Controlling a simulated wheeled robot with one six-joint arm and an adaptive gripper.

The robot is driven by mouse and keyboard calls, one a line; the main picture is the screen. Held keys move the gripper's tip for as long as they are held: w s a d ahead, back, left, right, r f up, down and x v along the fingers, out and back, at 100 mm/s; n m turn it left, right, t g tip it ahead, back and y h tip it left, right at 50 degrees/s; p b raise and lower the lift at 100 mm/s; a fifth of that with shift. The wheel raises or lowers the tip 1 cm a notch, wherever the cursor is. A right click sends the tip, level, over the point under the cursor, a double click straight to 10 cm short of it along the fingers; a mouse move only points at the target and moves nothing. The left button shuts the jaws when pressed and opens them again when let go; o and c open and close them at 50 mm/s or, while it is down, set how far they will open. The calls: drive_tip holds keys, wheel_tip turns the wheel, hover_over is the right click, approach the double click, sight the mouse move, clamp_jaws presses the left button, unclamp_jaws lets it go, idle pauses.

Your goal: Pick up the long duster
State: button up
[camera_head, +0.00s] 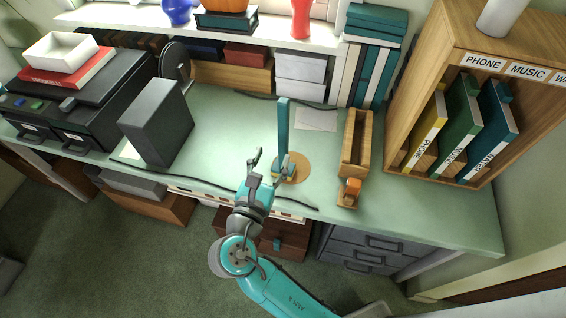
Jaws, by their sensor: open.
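A tall teal bar (283,128), which looks like the long duster, stands upright on the green desktop. Its lower end meets a small blue and yellow block (286,165) on a round tan disc (298,168). I cannot tell how the bar is held there. My gripper (265,168) is open, just left of and in front of the bar's lower end. No object shows between its fingers. From this angle I cannot tell whether a finger touches the block.
A wooden trough (355,143) with a small orange-brown piece (349,190) lies to the right. A dark box (157,122) stands to the left. A wooden shelf (440,60) with labelled binders rises at the right. The desk (225,130) is clear between the box and bar.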

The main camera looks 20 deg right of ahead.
sight(282, 127)
drive_tip(key=shift+h, duration=0.3)
drive_tip(key=x, duration=0.3)
drive_tip(key=r+x, duration=0.1)
drive_tip(key=x, duration=0.6)
drive_tip(key=shift+w+r, duration=0.1)
drive_tip(key=shift+r, duration=0.3)
clamp_jaws()
